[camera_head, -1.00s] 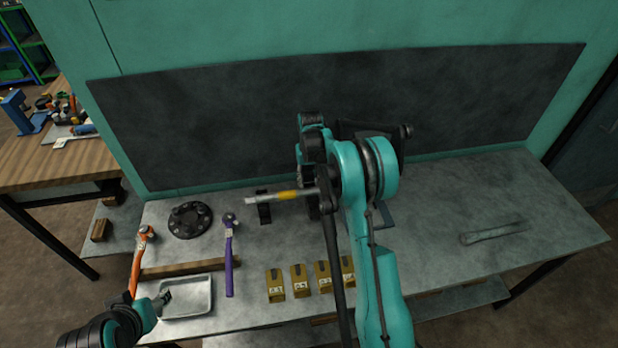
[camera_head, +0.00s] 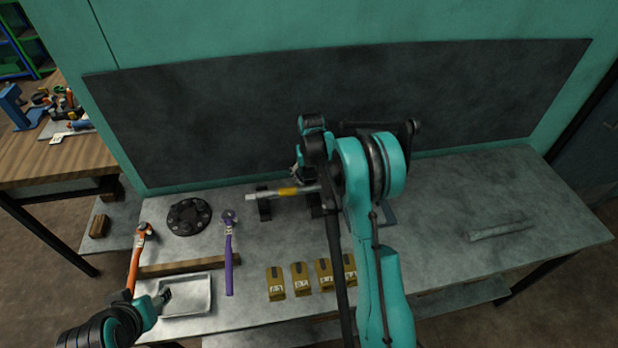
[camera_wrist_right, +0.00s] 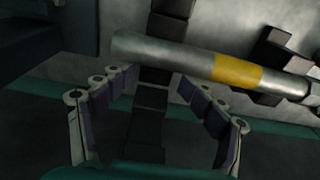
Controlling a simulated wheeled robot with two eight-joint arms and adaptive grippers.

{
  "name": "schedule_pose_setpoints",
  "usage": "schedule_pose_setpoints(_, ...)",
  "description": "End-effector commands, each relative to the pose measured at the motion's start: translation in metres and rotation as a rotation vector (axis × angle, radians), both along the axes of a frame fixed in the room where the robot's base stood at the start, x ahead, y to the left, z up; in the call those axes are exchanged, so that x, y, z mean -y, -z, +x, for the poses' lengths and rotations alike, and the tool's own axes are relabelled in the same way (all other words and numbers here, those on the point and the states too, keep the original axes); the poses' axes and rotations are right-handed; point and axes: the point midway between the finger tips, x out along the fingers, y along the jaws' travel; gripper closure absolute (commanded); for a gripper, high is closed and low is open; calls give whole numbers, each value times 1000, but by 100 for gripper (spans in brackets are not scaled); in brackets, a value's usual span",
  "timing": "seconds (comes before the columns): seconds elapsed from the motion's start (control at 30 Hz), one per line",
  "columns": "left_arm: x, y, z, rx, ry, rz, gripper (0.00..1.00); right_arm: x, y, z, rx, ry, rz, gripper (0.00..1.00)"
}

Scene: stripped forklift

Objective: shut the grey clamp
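My right gripper (camera_head: 300,168) is over the bench at the near side of the backboard, mostly hidden by my own arm. In the right wrist view its fingers (camera_wrist_right: 158,82) are spread apart, with a dark, stepped upright piece (camera_wrist_right: 150,115) between them. I cannot tell whether they touch it, or whether it is part of the grey clamp. The clamp is not clearly visible; a grey plate (camera_head: 388,214) shows beside my arm. A metal rod with a yellow band (camera_head: 265,194) lies across black supports; it also crosses the wrist view (camera_wrist_right: 180,58). My left gripper (camera_head: 164,297) is by the tray, its opening unclear.
Several brass-coloured blocks (camera_head: 276,285) line the front. A grey bar (camera_head: 500,231) lies at right, with free bench around it.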

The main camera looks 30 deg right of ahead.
Motion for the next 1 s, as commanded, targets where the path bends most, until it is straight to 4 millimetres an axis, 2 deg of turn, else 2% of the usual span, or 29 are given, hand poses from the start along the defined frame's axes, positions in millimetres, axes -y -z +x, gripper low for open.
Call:
schedule_pose_setpoints(0.03,0,0,0,0,0,0,50,-4,2,-26,-86,10,20,25)
schedule_pose_setpoints(0.87,0,0,0,0,0,0,50,-3,1,-23,-81,7,18,25)
schedule_pose_setpoints(1.0,0,-1,0,0,0,0,50,-3,-7,-23,-80,7,18,25)
